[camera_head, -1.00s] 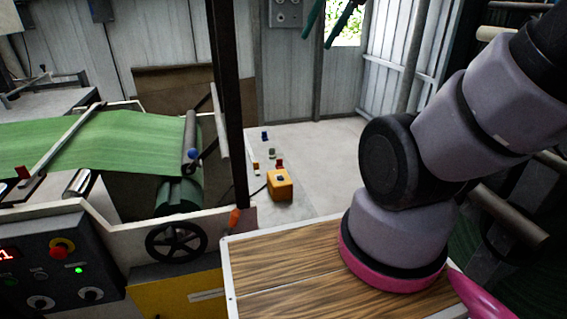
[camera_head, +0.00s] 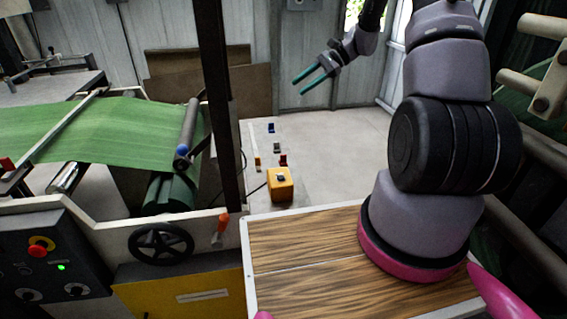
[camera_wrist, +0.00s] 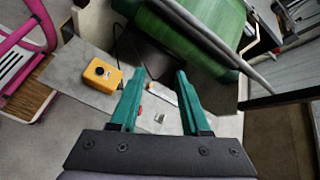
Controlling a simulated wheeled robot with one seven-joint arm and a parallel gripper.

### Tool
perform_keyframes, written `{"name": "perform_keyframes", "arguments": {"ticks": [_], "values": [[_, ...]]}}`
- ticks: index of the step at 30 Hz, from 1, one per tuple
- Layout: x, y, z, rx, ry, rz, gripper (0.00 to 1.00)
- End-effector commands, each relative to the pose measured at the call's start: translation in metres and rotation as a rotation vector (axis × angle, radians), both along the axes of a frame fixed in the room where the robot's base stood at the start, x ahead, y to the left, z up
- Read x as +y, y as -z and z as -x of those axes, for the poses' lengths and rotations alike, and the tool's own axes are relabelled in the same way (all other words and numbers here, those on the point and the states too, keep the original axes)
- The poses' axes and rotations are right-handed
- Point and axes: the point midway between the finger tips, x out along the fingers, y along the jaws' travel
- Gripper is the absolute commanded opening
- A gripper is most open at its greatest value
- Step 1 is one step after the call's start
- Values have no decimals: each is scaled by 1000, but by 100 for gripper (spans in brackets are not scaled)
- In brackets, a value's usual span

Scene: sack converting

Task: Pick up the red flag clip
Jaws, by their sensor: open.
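The red flag clip (camera_head: 283,160) is a small red piece on the pale grey table (camera_head: 300,178), just behind the orange box, in the head view. In the wrist view the red clip (camera_wrist: 139,110) is a small patch beside the left finger, partly hidden by it. My gripper (camera_head: 299,86) has two teal fingers, apart and empty. It is in the air above and beyond the clips in the head view. The fingers also show in the wrist view (camera_wrist: 160,74).
The orange box (camera_head: 280,185) with a black knob and cable stands close to the red clip. A dark post (camera_head: 222,110) and green-web machine (camera_head: 110,135) stand left.

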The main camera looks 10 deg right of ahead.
Motion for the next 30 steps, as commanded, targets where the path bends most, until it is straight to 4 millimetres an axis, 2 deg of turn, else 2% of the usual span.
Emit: {"name": "perform_keyframes", "arguments": {"ticks": [1, 5, 9, 15, 18, 21, 24, 26, 30], "values": [[-5, 29, -10, 44, 34, -52, 47], [-14, 90, -30, 129, 125, -181, 47], [-25, 161, -42, 211, 233, -319, 47], [-39, 258, -41, 304, 393, -496, 47], [-43, 295, -36, 335, 458, -560, 47], [-46, 320, -31, 353, 504, -604, 47], [-46, 333, -29, 362, 529, -626, 47], [-43, 337, -29, 365, 534, -634, 47], [-22, 339, -37, 365, 536, -636, 47]]}}
